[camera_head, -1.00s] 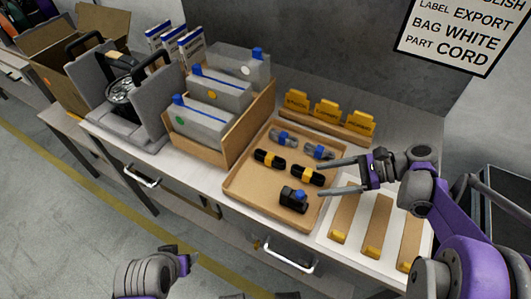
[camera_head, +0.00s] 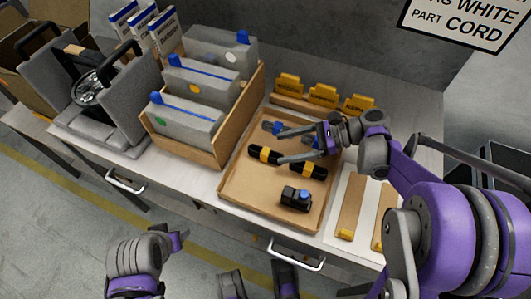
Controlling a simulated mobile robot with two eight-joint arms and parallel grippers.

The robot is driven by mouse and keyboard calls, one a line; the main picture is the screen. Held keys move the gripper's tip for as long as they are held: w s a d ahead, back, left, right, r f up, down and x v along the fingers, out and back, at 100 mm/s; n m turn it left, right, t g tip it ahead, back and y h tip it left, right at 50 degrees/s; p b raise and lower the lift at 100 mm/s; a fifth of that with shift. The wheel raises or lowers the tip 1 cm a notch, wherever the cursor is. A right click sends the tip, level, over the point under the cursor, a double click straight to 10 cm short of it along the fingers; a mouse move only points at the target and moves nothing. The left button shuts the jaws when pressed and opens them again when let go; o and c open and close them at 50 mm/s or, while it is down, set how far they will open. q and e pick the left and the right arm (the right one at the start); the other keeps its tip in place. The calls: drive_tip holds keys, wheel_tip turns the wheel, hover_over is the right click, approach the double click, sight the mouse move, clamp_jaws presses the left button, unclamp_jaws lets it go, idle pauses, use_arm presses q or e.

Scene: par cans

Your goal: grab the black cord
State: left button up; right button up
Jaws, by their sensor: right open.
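Two black cords with yellow bands lie in the cardboard tray (camera_head: 240,191): a left one (camera_head: 262,155) and a right one (camera_head: 308,169). A grey cord with a blue band (camera_head: 272,127) lies behind them. My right gripper (camera_head: 281,146) is open over the tray, its fingers pointing left. One fingertip appears near the grey cord, the other over the black cords; I cannot tell whether it touches. The gripper covers the second grey cord. My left gripper (camera_head: 178,241) is at the lower left, away from the table; its jaws are unclear.
A cardboard box of grey cases (camera_head: 188,122) stands left of the tray. Yellow tabs (camera_head: 322,95) stand behind it. Brown strips (camera_head: 351,208) lie on a white sheet to the right. A sign (camera_head: 467,23) hangs above.

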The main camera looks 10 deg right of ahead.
sight(266, 151)
drive_tip(key=x, duration=0.4)
clamp_jaws()
idle(0.4)
